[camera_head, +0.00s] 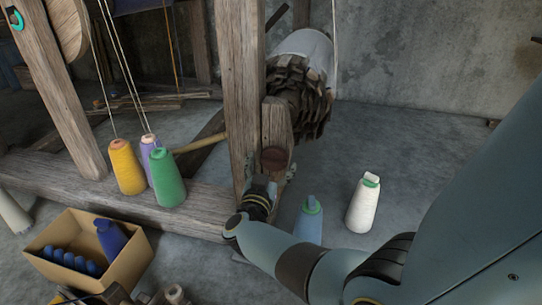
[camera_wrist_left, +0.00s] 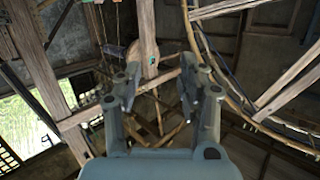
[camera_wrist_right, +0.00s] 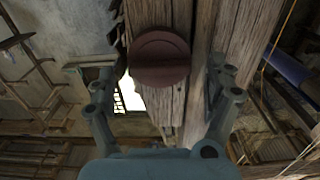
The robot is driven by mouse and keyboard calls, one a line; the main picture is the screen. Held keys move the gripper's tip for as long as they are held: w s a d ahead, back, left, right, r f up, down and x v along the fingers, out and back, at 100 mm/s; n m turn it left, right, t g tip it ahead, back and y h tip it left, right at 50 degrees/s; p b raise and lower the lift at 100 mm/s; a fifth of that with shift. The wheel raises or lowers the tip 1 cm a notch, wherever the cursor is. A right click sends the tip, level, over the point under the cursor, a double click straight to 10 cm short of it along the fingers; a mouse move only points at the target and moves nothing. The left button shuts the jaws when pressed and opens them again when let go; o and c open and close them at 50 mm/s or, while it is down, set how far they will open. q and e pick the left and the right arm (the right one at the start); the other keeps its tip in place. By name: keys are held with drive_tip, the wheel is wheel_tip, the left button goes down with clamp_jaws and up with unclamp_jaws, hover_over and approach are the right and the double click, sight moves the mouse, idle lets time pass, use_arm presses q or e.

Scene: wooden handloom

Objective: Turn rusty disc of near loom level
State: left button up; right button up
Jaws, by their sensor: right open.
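The rusty disc (camera_head: 274,158) is a round, dark red-brown piece on a wooden post of the near loom (camera_head: 245,100). In the right wrist view the disc (camera_wrist_right: 159,58) shows face on, with a faint band across it that looks roughly horizontal. My right gripper (camera_head: 268,184) is at the post, just below the disc in the head view. In the right wrist view its open fingers (camera_wrist_right: 162,76) stand on either side of the disc, apart from it. My left gripper (camera_wrist_left: 160,82) is open and empty, seen only in its wrist view, with loom beams beyond it.
Orange, purple and green thread cones (camera_head: 168,180) stand on the loom's lower beam. A cardboard box (camera_head: 130,262) with blue spools is at lower left. A white cone (camera_head: 363,205) and a blue one (camera_head: 309,222) stand near my right arm.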

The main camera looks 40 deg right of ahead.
wheel_tip(320, 180, up, 10)
drive_tip(key=shift+f, duration=0.25)
idle(0.5)
